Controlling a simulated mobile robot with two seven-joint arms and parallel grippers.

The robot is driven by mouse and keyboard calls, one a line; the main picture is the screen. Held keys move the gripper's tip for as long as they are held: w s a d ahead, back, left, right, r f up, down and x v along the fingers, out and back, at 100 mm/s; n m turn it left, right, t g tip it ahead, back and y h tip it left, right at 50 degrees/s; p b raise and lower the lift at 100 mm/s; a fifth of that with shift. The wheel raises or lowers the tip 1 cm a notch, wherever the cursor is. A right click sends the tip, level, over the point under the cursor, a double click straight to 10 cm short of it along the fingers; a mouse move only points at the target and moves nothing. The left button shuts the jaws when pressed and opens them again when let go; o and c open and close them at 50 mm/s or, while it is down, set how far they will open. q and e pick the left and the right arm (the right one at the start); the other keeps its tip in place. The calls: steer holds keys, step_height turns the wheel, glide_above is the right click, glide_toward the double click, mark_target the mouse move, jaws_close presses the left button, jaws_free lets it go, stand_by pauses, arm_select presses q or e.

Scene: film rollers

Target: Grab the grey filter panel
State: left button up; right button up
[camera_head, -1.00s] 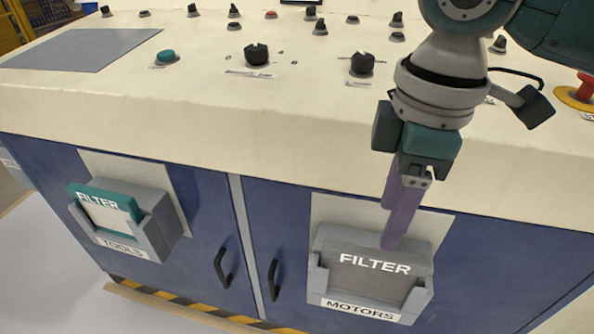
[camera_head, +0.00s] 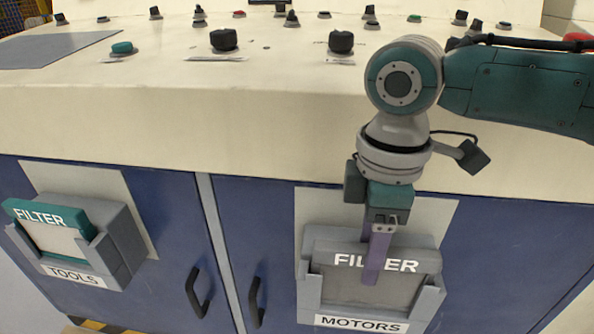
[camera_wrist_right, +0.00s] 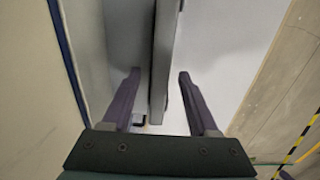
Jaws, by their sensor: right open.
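The grey filter panel (camera_head: 425,261), marked "FILTER", sits in the grey holder (camera_head: 309,294) labelled "MOTORS" on the right cabinet door. My right gripper (camera_head: 372,272) points down over the panel, and a purple finger covers part of its lettering. In the right wrist view the panel's edge (camera_wrist_right: 163,50) runs between the two open fingers of the right gripper (camera_wrist_right: 158,75), with gaps showing on both sides. In the head view one finger hides the other. My left gripper is not in view.
A teal filter panel (camera_head: 75,216) stands in the "TOOLS" holder (camera_head: 118,248) at left. Black door handles (camera_head: 196,292) stick out between the holders. The cream console (camera_head: 180,120) overhangs above, with knobs and buttons on top.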

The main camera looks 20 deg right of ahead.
steer(key=shift+f, duration=0.45)
steer(key=shift+r, duration=0.1)
jaws_close()
stand_by(1.0)
